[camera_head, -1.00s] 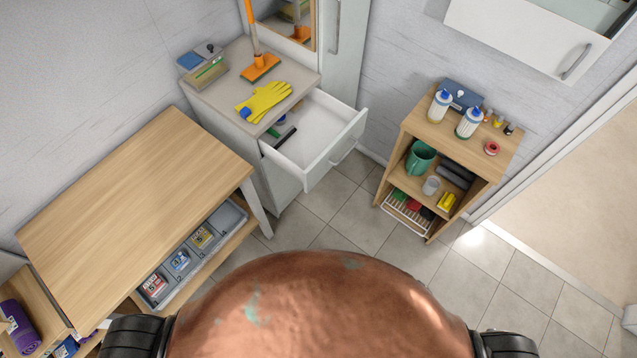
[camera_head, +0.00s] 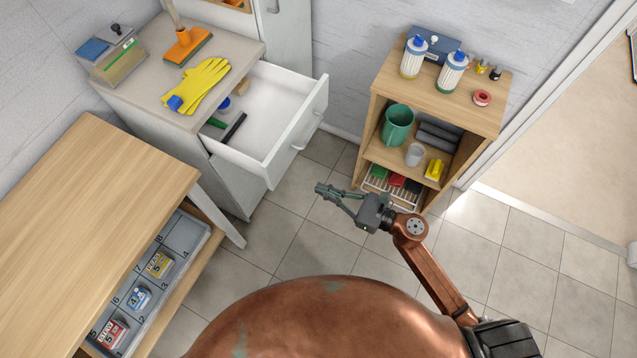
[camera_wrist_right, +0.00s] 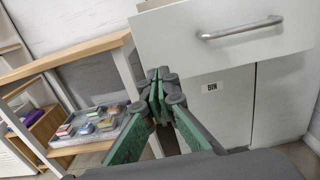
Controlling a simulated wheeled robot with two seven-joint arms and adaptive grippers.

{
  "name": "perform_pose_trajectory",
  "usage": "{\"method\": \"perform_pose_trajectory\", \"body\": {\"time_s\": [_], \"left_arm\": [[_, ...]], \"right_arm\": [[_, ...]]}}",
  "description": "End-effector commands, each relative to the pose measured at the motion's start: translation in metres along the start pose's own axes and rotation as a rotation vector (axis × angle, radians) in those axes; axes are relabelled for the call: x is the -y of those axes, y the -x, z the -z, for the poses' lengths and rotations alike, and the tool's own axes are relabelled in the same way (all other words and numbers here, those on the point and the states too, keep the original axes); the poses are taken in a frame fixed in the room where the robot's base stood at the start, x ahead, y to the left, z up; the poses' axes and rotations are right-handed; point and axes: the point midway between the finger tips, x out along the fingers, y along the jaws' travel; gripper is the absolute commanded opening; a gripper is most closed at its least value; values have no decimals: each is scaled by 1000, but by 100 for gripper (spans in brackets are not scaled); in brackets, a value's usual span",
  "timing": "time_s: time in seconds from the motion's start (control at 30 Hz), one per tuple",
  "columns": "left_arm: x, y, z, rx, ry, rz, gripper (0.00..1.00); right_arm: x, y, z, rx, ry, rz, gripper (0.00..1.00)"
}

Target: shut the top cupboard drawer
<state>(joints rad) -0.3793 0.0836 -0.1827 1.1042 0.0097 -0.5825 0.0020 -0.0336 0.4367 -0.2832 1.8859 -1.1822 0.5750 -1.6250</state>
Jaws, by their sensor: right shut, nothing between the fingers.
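The top cupboard drawer (camera_head: 298,122) is pulled out from the grey cupboard (camera_head: 237,178). Its white front with a bar handle (camera_head: 308,133) faces right, and a dark tool and a green item lie inside. My right gripper (camera_head: 322,188) is shut and empty, a little in front of and below the drawer front in the head view. In the right wrist view the green fingers (camera_wrist_right: 158,90) are together, with the drawer front (camera_wrist_right: 225,30) just beyond and above them. My left gripper is not in view.
A wooden table (camera_head: 95,220) stands at left, a small shelf (camera_head: 440,90) with bottles at right. Tiled floor (camera_head: 300,245) is open between them.

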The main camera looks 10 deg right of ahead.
Motion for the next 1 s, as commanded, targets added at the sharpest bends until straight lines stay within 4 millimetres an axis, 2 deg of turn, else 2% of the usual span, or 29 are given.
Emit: {"method": "perform_pose_trajectory", "body": {"time_s": [0.3, 0.5, 0.7, 1.0], "left_arm": [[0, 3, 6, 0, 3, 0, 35], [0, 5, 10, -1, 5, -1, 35], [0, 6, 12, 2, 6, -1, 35], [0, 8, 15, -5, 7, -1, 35]], "right_arm": [[1, -67, -1, 4, -1, 0, 0], [1, -100, 0, 2, -4, 1, 0], [2, -116, 1, 0, -4, 4, 0], [1, -118, 0, 0, -5, 3, 0]]}}
